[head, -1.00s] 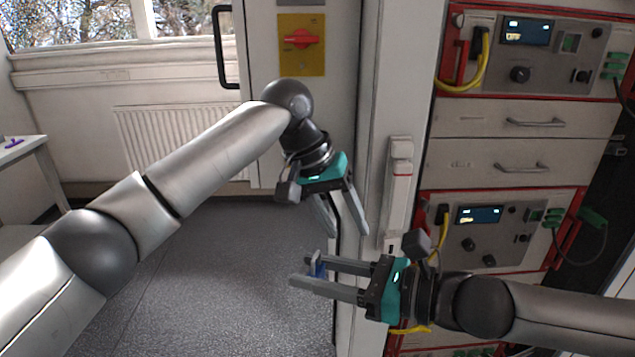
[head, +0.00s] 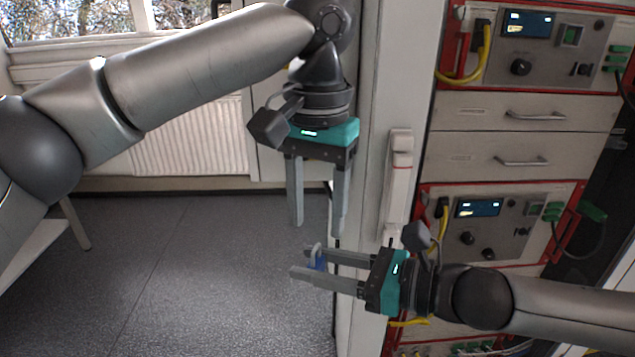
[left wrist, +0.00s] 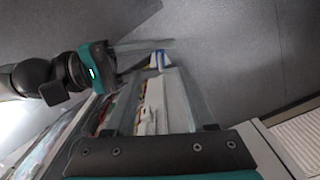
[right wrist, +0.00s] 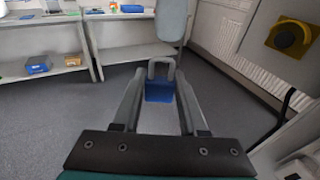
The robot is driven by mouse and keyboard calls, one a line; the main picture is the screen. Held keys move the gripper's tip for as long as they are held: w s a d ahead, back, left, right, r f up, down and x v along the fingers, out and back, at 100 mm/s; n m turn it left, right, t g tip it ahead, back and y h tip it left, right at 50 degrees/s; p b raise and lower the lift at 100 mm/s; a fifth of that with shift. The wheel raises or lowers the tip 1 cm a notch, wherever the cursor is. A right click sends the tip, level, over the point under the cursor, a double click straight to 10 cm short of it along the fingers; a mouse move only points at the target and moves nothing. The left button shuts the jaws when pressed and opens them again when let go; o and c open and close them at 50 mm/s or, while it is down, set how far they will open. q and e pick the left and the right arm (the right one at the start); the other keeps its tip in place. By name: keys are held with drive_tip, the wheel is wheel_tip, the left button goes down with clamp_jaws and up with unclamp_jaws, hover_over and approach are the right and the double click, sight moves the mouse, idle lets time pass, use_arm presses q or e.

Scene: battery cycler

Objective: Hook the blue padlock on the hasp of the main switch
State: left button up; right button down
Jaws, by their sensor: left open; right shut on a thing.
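The blue padlock (head: 319,264) is between the fingertips of my right gripper (head: 302,262), which is shut on it. In the right wrist view the blue body (right wrist: 160,91) shows with its grey shackle upward, away from my palm. The padlock also shows small in the left wrist view (left wrist: 157,58). My left gripper (head: 318,228) is open and empty, fingers pointing down just above the padlock. The main switch is hidden behind my left arm in the head view. A yellow plate with a round knob (right wrist: 288,39) shows in the right wrist view; I cannot make out a hasp.
A tall light cabinet edge with a white vertical handle (head: 398,175) stands close behind my grippers. Red-framed instrument racks (head: 480,207) with yellow cables are at right. Open grey floor (head: 210,270) lies left. Shelves (right wrist: 45,75) and a radiator (head: 190,140) are farther off.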

sight(317, 246)
use_arm(q)
wheel_tip(317, 246, down, 7)
drive_tip(key=shift+f, duration=0.1)
drive_tip(key=shift+c, duration=0.2)
clamp_jaws()
idle(0.5)
use_arm(e)
drive_tip(key=shift+c, duration=1.8)
unclamp_jaws()
